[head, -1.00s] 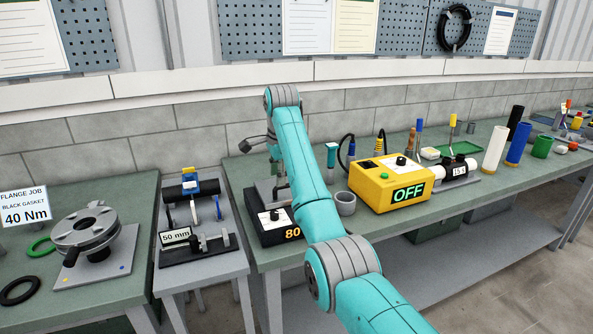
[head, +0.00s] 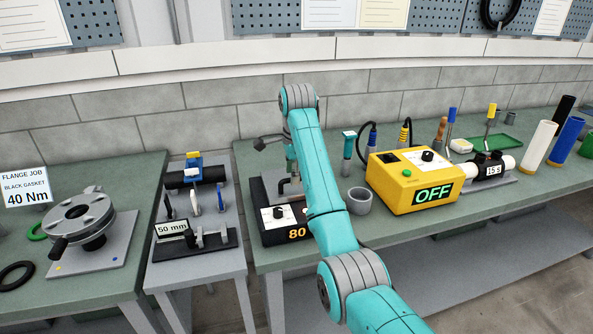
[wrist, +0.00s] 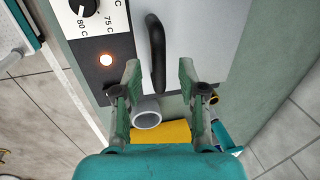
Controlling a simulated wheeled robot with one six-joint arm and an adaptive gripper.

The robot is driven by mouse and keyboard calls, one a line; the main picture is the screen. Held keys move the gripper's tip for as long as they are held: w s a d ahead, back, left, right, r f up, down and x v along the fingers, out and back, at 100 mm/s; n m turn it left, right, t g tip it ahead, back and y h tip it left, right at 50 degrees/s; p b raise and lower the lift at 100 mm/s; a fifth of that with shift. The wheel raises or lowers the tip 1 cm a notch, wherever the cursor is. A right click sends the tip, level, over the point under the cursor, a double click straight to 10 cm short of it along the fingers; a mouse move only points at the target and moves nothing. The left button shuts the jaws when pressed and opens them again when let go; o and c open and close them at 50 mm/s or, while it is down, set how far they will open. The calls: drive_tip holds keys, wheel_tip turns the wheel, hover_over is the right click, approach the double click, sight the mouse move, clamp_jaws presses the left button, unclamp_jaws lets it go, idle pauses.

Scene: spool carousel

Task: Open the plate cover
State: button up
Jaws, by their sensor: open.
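The plate cover (wrist: 205,35) is a smooth grey sheet beside the white control panel in the wrist view, and it appears to lie flat. Its black bar handle (wrist: 156,50) rises toward the camera. My gripper (wrist: 160,70) is open. Its two green fingers are spread on either side of the handle's lower end in the picture, with nothing clamped between them. I cannot tell whether the fingertips are level with the handle. In the head view the heating unit (head: 280,215) with the orange 80 display is partly hidden behind my arm, and most of the cover is hidden.
A grey ring (head: 359,200) and a yellow box reading OFF (head: 415,182) stand right of the unit. Corded tools stand behind them. The small stand with a 50 mm sign (head: 172,230) is left, across a gap. An orange lamp (wrist: 106,60) glows on the panel.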

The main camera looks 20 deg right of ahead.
drive_tip(key=shift+w+f, duration=0.1)
drive_tip(key=shift+f, duration=0.55)
drive_tip(key=shift+c, duration=0.2)
clamp_jaws()
drive_tip(key=shift+w+r, duration=0.1)
drive_tip(key=shift+r, duration=0.1)
